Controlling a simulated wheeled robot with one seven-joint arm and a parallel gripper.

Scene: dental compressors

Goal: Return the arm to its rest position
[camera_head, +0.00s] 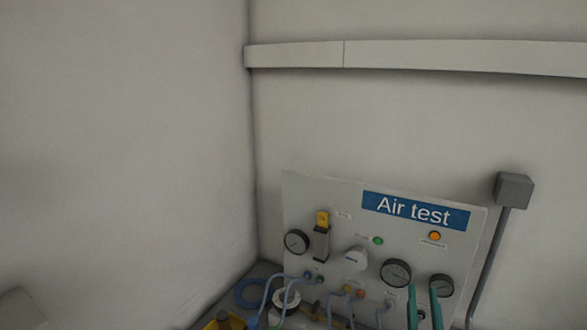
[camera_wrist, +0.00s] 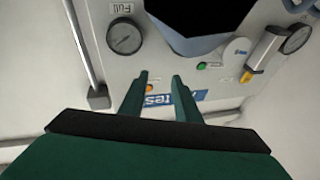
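My gripper (camera_head: 423,290) shows at the bottom right of the head view as two upright teal fingers in front of the Air test panel (camera_head: 335,215). The fingers are apart, with nothing seen between them. The rest of my arm is below the head view's edge. In the wrist view, my gripper (camera_wrist: 159,76) also has its fingers apart and empty. There the panel (camera_wrist: 75,12) appears upside down beyond the fingertips, with its blue sign partly hidden by them.
The panel bears gauges (camera_head: 396,272), a yellow-topped valve (camera_head: 322,236) and blue hoses (camera_head: 268,295). A grey box with conduit (camera_head: 513,190) is at right. A rail (camera_head: 420,57) crosses the wall above. A dark shape (camera_wrist: 205,14) covers part of the wrist view. Space above the panel is clear.

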